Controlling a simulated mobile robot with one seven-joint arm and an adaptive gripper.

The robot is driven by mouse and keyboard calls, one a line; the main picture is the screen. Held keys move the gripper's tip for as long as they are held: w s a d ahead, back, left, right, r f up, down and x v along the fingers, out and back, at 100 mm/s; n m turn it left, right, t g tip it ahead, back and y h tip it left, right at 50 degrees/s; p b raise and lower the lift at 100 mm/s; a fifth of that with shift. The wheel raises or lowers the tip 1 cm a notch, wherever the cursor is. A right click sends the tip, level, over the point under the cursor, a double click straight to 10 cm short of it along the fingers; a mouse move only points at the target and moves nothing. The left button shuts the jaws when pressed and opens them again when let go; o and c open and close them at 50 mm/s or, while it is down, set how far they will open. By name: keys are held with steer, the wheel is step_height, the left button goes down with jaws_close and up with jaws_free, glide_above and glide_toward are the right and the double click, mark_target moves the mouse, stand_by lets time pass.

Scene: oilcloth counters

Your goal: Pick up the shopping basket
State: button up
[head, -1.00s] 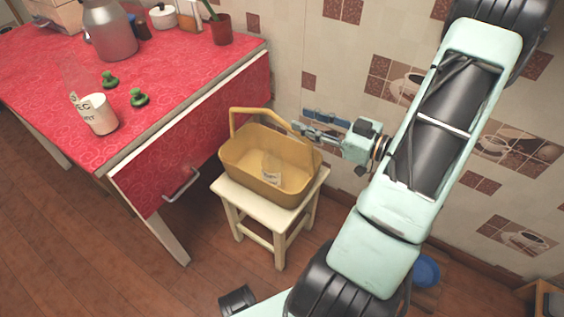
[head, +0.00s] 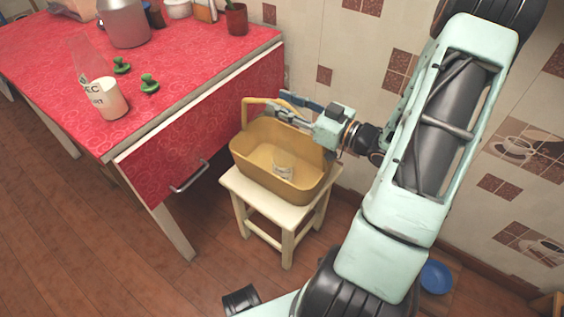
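The shopping basket (head: 262,170) is a mustard-yellow tub with a raised handle (head: 245,112). It stands upright on a small cream stool (head: 256,203), with a small whitish item (head: 283,165) inside it. My gripper (head: 274,101) comes in from the right at the basket's handle, above the far rim. Its two fingers are spread apart, close to the handle's top bar. They cover the right part of the handle, and I cannot tell whether they touch it.
A red oilcloth table (head: 185,75) stands to the left, close to the stool. The tiled wall (head: 300,45) is behind the basket.

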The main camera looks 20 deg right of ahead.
steer(key=shift+w+a, duration=0.1)
steer(key=shift+w, duration=0.1)
jaws_close()
steer(key=shift+r, duration=0.1)
